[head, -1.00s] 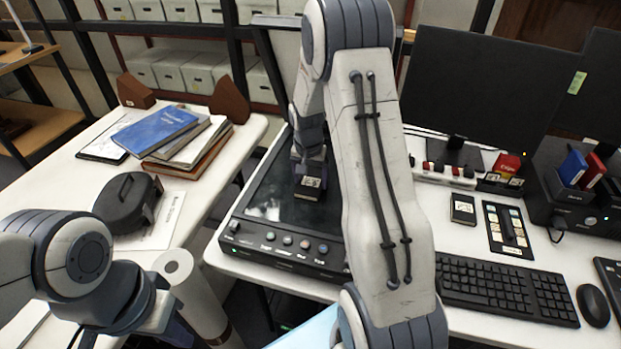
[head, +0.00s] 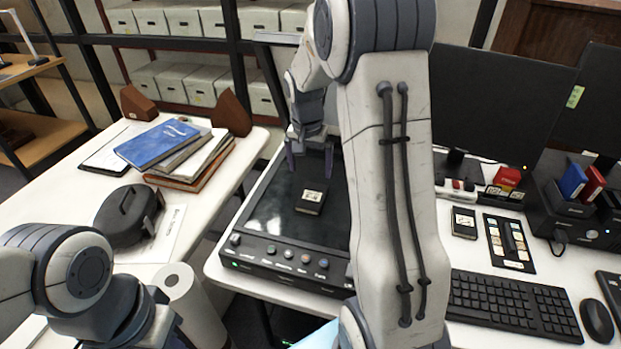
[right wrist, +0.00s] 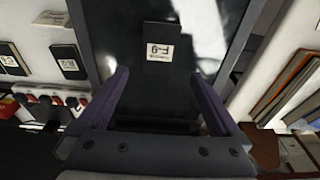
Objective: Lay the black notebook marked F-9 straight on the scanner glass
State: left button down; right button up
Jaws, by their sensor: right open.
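The black notebook (head: 311,197) lies flat on the dark scanner glass (head: 275,212), its pale label facing up. In the right wrist view the label on the notebook (right wrist: 158,30) reads F-9, and its sides look roughly in line with the glass edges. My right gripper (head: 311,160) is open and empty above the glass, apart from the notebook. Its two fingers (right wrist: 160,78) show spread on either side in the right wrist view. My left arm shows at the lower left, but its gripper is out of view.
Right of the scanner are another small black notebook (head: 464,222), a tray of labelled pieces (head: 509,243), a keyboard (head: 515,303) and a mouse (head: 596,321). The left table holds stacked folders (head: 160,142) and a black round case (head: 128,215). A paper roll (head: 190,300) stands between the tables.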

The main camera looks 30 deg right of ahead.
jog(key=s+a+r+n+y, duration=0.1)
jog(key=s+a+r+n, duration=0.2)
jog(key=a, duration=0.6)
jog(key=s+a+r+n, duration=0.1)
jog(key=s+a+n, duration=0.3)
jog(key=a, duration=0.5)
jog(key=s+a+n, duration=0.5)
jog(key=s, duration=0.5)
jog(key=s+a+n+g+y, duration=0.1)
jog(key=s+a+n, duration=0.4)
jog(key=s, duration=0.5)
jog(key=shift+s+f, duration=0.15)
jog(key=shift+f, duration=0.1)
notch_tip(320, 180, up, 4)
jog(key=p, duration=0.4)
jog(key=shift+r, duration=0.2)
